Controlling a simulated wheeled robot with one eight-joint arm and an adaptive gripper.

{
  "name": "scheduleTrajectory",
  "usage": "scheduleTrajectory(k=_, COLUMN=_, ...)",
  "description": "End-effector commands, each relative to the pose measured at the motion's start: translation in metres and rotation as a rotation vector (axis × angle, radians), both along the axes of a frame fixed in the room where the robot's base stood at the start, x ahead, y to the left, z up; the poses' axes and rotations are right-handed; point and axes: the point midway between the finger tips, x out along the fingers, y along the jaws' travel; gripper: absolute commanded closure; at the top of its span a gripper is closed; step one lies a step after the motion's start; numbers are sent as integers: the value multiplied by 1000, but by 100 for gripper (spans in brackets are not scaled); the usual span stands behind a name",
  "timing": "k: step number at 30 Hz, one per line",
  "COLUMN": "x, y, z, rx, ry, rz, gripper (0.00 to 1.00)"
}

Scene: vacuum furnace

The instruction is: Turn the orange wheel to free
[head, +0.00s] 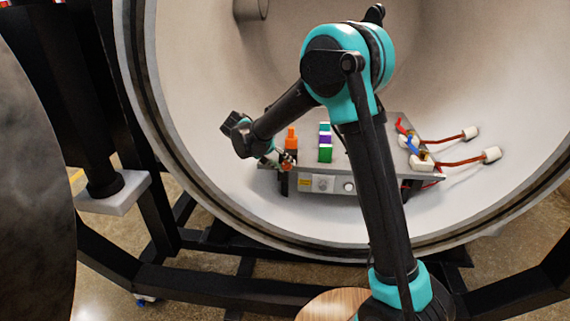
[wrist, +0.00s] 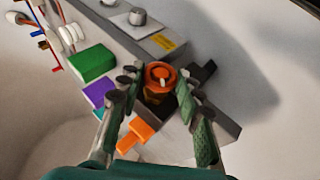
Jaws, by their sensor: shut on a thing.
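The orange wheel (wrist: 158,92) is round, with a small pale mark on its face. It sits near the corner of a grey box (wrist: 212,122) in the wrist view. My gripper (wrist: 154,84) has one finger on each side of the wheel and is shut on it. In the head view my gripper (head: 287,161) is at the left end of the grey box (head: 340,186), and the wheel there is too small and covered to make out clearly.
An orange block-shaped part (wrist: 134,136) lies close to my left finger. Green (wrist: 92,62) and purple (wrist: 98,90) blocks stand on the box. The curved chamber wall (head: 215,110) surrounds everything.

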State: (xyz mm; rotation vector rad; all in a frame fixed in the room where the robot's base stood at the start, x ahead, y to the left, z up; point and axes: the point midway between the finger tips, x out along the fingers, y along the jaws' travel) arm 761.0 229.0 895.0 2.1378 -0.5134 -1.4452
Motion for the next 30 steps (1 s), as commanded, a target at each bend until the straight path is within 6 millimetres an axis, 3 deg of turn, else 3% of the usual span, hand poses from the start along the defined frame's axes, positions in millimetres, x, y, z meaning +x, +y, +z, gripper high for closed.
scheduleTrajectory(k=15, x=0, y=6, z=-7, rx=-450, ry=15, rz=1, gripper=94)
scheduleTrajectory(k=30, x=0, y=6, z=-9, rx=-645, ry=24, rz=1, gripper=94)
